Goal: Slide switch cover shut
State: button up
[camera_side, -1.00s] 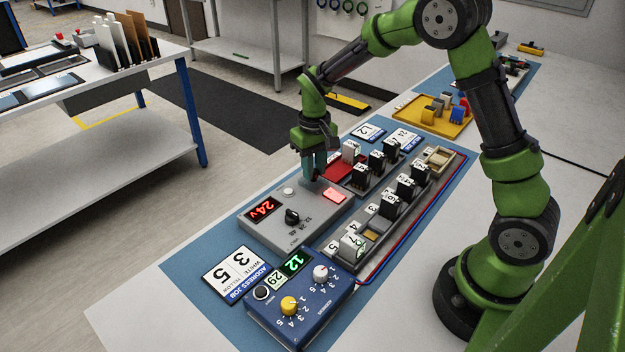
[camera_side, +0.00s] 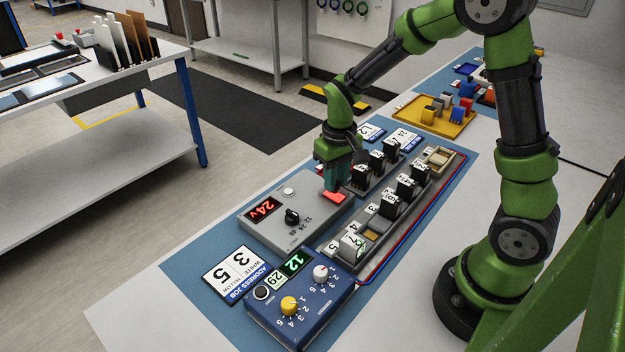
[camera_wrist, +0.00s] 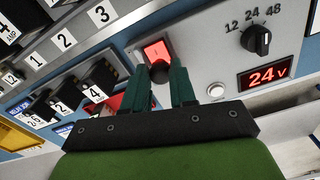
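A grey control box (camera_side: 262,232) lies on the blue mat. It carries a lit red switch (camera_side: 334,196), which also shows in the wrist view (camera_wrist: 157,50). My gripper (camera_side: 331,186) points down just at the switch, partly hiding it in the side view. In the wrist view my gripper (camera_wrist: 168,72) has two dark green fingers slightly apart. I cannot make out the switch cover's outline.
The box also has a dial knob (camera_side: 292,216), a white button (camera_side: 289,192) and a red 24v display (camera_side: 263,209). A grey rack (camera_side: 372,246) with numbered black blocks stands close on the right. A blue box (camera_side: 300,305) with knobs sits in front.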

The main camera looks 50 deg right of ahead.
aim_at(338, 183)
jog(key=o, duration=0.5)
jog(key=shift+s, duration=0.2)
jog(key=shift+c, duration=0.2)
notch_tip(338, 183, up, 17)
jog(key=shift+w+d+f, duration=0.1)
jog(key=s+a+t+y, duration=0.1)
jog(key=s+a+t, duration=0.2)
jog(key=s, duration=0.3)
jog(key=s+a+r+m+t+y, duration=0.1)
jog(key=s+a+t, duration=0.3)
jog(key=s, duration=0.2)
jog(key=shift+s+r, duration=0.2)
jog(key=shift+s, duration=0.15)
